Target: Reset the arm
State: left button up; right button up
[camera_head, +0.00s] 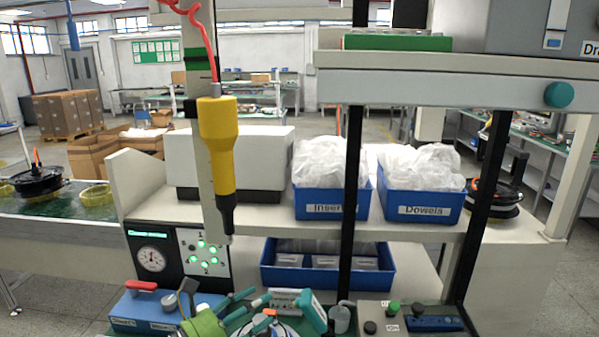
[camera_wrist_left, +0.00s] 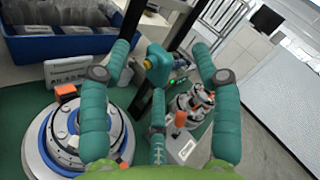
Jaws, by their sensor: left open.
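My left gripper (camera_head: 259,296) is low in the head view, its teal fingers pointing right from a green palm. My right gripper is in neither view.
A yellow screwdriver (camera_head: 218,145) hangs on a red coiled cable. Blue bins (camera_head: 325,205) (camera_head: 421,207) stand on the shelf, another (camera_head: 327,278) below. Black posts (camera_head: 352,190) rise near the bench. A teal tool (camera_wrist_left: 157,66) and control box (camera_head: 385,322) stand close right of the gripper.

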pick_arm(q)
jog(key=s+a+f+n+t+y, duration=0.1)
jog(key=s+a+f+n+y, duration=0.35)
jog(key=n, duration=0.85)
jog(key=s+a+f+n+t+y, duration=0.1)
jog(key=s+a+f+n+y, duration=0.1)
jog(key=a+f+n+y, duration=0.7)
jog(key=s+d+f+n+g, duration=0.1)
jog(key=s+f+n+g, duration=0.45)
jog(key=s, duration=0.55)
jog(key=s+d+f+n+g, duration=0.1)
jog(key=s+f+n+g, duration=0.4)
jog(key=s, duration=0.6)
notch_tip(320, 180, down, 23)
jog(key=s+g, duration=0.1)
jog(key=s, duration=0.2)
jog(key=s+a+f+g+b, duration=0.1)
jog(key=s+a+f, duration=0.1)
jog(key=s+f, duration=1.2)
jog(key=shift+s+a+f+y, duration=0.25)
jog(key=shift+s+y, duration=0.1)
jog(key=shift+s, duration=0.4)
jog(key=shift+g, duration=0.25)
